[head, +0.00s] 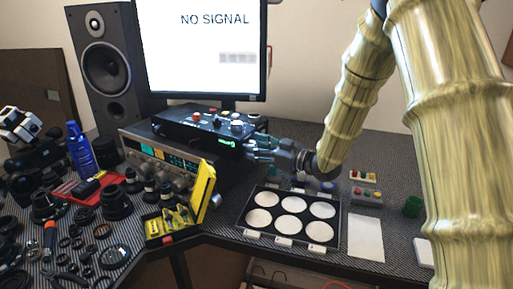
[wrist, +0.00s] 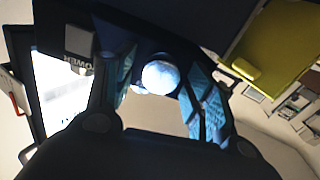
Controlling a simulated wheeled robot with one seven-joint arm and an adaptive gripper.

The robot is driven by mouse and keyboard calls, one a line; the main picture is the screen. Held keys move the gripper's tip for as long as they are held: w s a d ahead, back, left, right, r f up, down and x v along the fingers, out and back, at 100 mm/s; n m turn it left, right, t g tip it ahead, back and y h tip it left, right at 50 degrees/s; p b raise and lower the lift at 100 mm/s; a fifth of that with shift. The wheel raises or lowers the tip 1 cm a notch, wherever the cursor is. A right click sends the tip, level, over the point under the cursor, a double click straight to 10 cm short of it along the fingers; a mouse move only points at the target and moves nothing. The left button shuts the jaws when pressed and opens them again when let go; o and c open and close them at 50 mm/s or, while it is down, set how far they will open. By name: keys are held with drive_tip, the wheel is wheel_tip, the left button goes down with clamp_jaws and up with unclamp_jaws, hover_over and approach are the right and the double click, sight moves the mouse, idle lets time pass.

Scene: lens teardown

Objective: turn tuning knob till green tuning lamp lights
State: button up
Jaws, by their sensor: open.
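A black control box (head: 200,124) with several small knobs and coloured caps on top sits on the silver-fronted receiver (head: 150,150). A small green glow (head: 228,142) shows on the box's front; I cannot tell whether it is the tuning lamp or a display. My gripper (head: 256,147) is at the right end of the box's front in the head view. In the wrist view my gripper (wrist: 160,92) is open, with a pale round knob (wrist: 160,75) between its spread fingers. No finger clearly touches the knob. Its pointer and any label are not visible.
A monitor (head: 200,45) reading NO SIGNAL stands behind, with a speaker (head: 104,65) at left. A black tray of white discs (head: 290,246) and an open yellow case (head: 203,190) lie in front. Lens parts crowd the left of the desk.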

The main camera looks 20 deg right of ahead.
drive_tip(key=c, duration=1)
drive_tip(key=shift+c, duration=0.2)
drive_tip(key=shift+r+p, duration=0.15)
drive_tip(key=shift+p, duration=0.35)
drive_tip(key=shift+r+m+p, duration=0.1)
drive_tip(key=shift+m+p, duration=0.6)
drive_tip(key=shift+p, duration=0.1)
drive_tip(key=shift+m+p, duration=0.7)
drive_tip(key=shift+p, duration=0.25)
drive_tip(key=m+p, duration=0.2)
drive_tip(key=p, duration=0.1)
drive_tip(key=shift+d+f+m, duration=0.1)
drive_tip(key=shift+f+m, duration=0.1)
drive_tip(key=shift+m, duration=0.2)
